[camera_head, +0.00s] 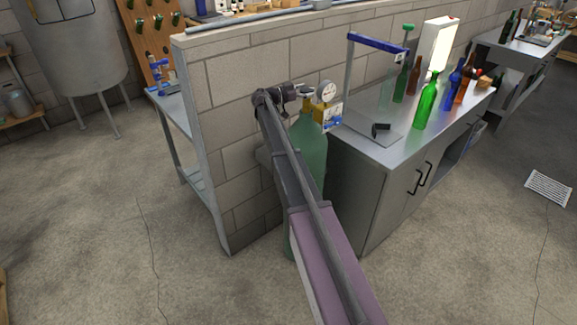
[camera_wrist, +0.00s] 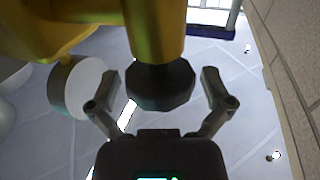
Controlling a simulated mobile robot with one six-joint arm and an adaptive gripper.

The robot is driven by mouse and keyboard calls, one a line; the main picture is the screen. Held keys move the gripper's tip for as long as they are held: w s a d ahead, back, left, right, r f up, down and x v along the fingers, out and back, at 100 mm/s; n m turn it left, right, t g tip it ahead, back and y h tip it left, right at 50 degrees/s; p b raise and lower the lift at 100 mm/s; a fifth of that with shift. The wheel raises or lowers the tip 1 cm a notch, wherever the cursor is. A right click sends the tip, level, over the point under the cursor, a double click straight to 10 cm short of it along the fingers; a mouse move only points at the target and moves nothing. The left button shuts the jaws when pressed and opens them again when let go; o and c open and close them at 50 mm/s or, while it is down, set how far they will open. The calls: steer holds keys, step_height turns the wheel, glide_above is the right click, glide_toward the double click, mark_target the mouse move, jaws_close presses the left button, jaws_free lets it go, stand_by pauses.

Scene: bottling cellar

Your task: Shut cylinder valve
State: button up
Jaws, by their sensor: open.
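A green gas cylinder (camera_head: 311,150) stands upright by the end of the block wall, partly hidden behind my arm. A round white gauge (camera_head: 327,91) and brass fittings sit at its top. In the wrist view, a brass valve body (camera_wrist: 155,30) carries a dark faceted knob (camera_wrist: 160,85). My gripper (camera_wrist: 160,77) is open, with one finger on each side of the knob and visible gaps to both. A white-faced round part (camera_wrist: 80,88), apparently a gauge, is left of the knob. In the head view, my gripper (camera_head: 298,93) is at the cylinder's top, small and partly hidden.
The block wall (camera_head: 235,130) stands close to the left of the cylinder. A steel cabinet bench (camera_head: 375,150) with several bottles (camera_head: 428,103) and a blue-topped stand (camera_head: 377,43) is close on the right. The floor (camera_head: 110,210) is open at left.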

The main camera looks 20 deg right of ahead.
steer(key=shift+s+n+t+y, duration=0.15)
steer(key=shift+n+t+y, duration=0.15)
steer(key=shift+n+t, duration=1.1)
steer(key=shift+a+t, duration=0.2)
steer(key=shift+t, duration=0.2)
steer(key=v, duration=1.3)
steer(key=s+a+f+n+g+y, duration=0.1)
steer(key=s+f+n+y, duration=0.2)
steer(key=s+f, duration=0.3)
steer(key=s+a+f+n+g+y, duration=0.2)
steer(key=s+f+n+y, duration=0.2)
steer(key=s, duration=1)
steer(key=shift+s+a+f+y, duration=0.35)
steer(key=shift+f+y, duration=0.75)
steer(key=shift+f, duration=0.6)
